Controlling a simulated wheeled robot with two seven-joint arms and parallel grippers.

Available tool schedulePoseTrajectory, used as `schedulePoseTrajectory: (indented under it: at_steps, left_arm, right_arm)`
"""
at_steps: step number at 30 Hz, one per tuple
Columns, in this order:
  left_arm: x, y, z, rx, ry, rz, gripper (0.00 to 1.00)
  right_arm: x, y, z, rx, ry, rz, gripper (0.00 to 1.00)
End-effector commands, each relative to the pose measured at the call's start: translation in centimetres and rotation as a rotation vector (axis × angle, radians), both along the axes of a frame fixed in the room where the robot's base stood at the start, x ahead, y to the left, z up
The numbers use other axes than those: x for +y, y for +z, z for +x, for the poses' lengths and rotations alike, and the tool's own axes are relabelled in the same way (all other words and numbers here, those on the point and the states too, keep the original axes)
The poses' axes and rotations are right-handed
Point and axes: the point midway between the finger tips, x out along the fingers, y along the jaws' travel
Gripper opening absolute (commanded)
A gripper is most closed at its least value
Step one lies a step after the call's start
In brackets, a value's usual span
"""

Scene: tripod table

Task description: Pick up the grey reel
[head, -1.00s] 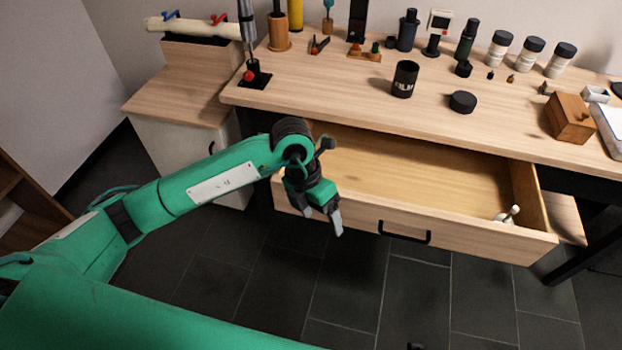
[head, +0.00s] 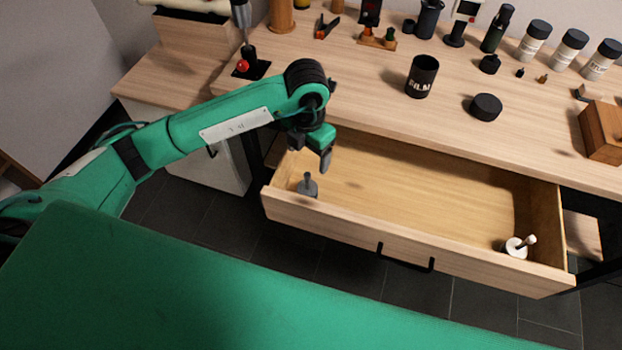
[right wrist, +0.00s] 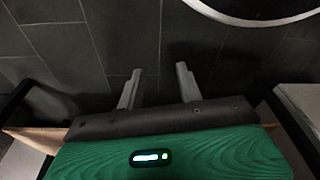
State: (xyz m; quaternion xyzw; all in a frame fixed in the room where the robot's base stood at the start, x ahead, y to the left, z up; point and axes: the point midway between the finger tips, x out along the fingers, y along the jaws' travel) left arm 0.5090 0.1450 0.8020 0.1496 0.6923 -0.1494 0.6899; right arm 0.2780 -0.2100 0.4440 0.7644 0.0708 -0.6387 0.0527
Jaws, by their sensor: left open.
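The grey reel (head: 308,187) stands in the left front corner of the open drawer (head: 425,205), with its thin stem up. My left gripper (head: 326,160) is above the drawer's left end, a little above and to the right of the reel in the head view, apart from it. It is open, and seen edge-on, with nothing visible in it. My right gripper (right wrist: 158,88) shows only in the right wrist view. Its two fingers are apart and empty, over dark floor tiles.
A white reel (head: 516,248) stands in the drawer's right front corner. The drawer's middle is clear. The desk top (head: 370,108) overhangs the back of the drawer and holds a black film can (head: 422,77), a black lid (head: 485,107) and several bottles. A wooden box (head: 602,132) is at right.

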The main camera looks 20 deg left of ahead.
Motion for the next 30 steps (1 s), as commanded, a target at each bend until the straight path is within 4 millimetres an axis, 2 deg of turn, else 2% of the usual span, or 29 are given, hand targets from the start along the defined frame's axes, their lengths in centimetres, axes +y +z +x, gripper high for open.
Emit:
schedulePoseTrajectory:
  at_steps: [9, 20, 27, 30]
  left_arm:
    - [0.0, -6.1, -0.2, 0.004, 0.001, 0.0, 0.76]
    - [0.0, -8.8, -0.3, 0.004, 0.0, -0.001, 0.76]
    - [0.0, -12.3, -0.5, 0.004, 0.001, -0.001, 0.76]
    - [0.0, -12.9, -0.5, 0.001, 0.001, 0.0, 0.76]
  right_arm:
    - [0.0, 0.0, 0.0, 0.001, 0.0, 0.0, 0.36]
    - [0.0, -0.1, -0.1, 0.001, 0.0, 0.0, 0.36]
    - [-0.2, -1.2, -0.5, 0.006, 0.001, -0.003, 0.36]
    - [-0.2, -1.3, -0.4, 0.003, 0.001, -0.004, 0.36]
